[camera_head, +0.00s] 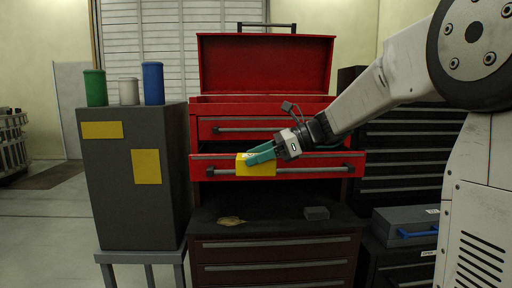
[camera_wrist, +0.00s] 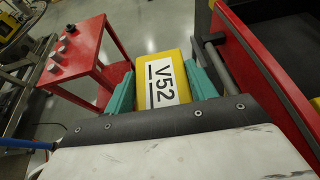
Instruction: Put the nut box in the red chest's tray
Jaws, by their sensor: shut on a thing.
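My gripper (camera_wrist: 161,87) is shut on a yellow box (camera_wrist: 183,68) with a white V52 label, which I take for the nut box. In the head view, the gripper (camera_head: 262,152) holds the box (camera_head: 256,169) in front of the red chest (camera_head: 321,70), overlapping the front of its lower red drawer (camera_head: 310,160). The chest's lid is raised, and the floor of its top tray (camera_head: 262,99) is hidden. In the wrist view, the drawer's handle and red front (camera_wrist: 262,62) lie right of the box. The drawer is pulled out, with a dark inside. I cannot tell whether box and handle touch.
A dark grey cabinet (camera_head: 135,205) stands left, with green, white and blue cylinders on top. Below the drawer, a dark brown chest (camera_head: 277,250) carries a small grey block (camera_head: 316,213) and a tan item (camera_head: 231,221). A grey case (camera_head: 405,222) lies right. A red stand (camera_wrist: 78,62) shows in the wrist view.

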